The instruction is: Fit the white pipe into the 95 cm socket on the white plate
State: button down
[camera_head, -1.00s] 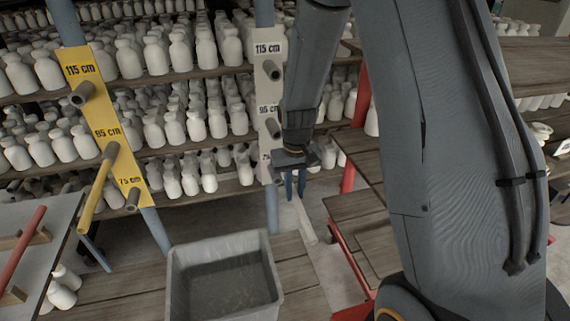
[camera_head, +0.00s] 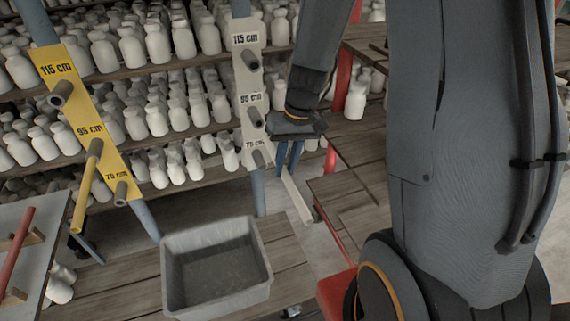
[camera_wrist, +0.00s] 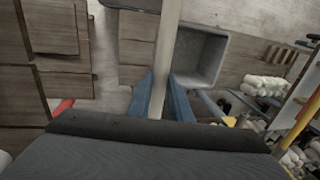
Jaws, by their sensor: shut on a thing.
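The white plate (camera_head: 248,72) stands upright in the head view with sockets marked 115, 95 and 75 cm. Its 95 cm socket (camera_head: 256,117) is empty. My gripper (camera_head: 289,158) is right of the plate and lower than that socket, its blue fingers shut on the white pipe (camera_head: 298,200). The pipe slants down to the right below the fingers in the head view. In the wrist view the pipe (camera_wrist: 168,45) runs up from between the fingers (camera_wrist: 164,95) out of the top edge. My wrist hides the rest of the pipe.
A yellow plate (camera_head: 84,104) at left holds a yellow pipe (camera_head: 86,188) in its 95 cm socket. A grey bin (camera_head: 215,236) stands on wooden boards below. A red pipe (camera_head: 18,245) lies on a rack at far left. Shelves of white bottles fill the back.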

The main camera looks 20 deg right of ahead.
jog(key=shift+w, duration=2.85)
jog(key=shift+w+b, duration=0.65)
jog(key=shift+w, duration=4.45)
jog(key=c, duration=1.5)
grip_release()
jog(key=shift+c, duration=0.2)
jog(key=shift+r, duration=0.1)
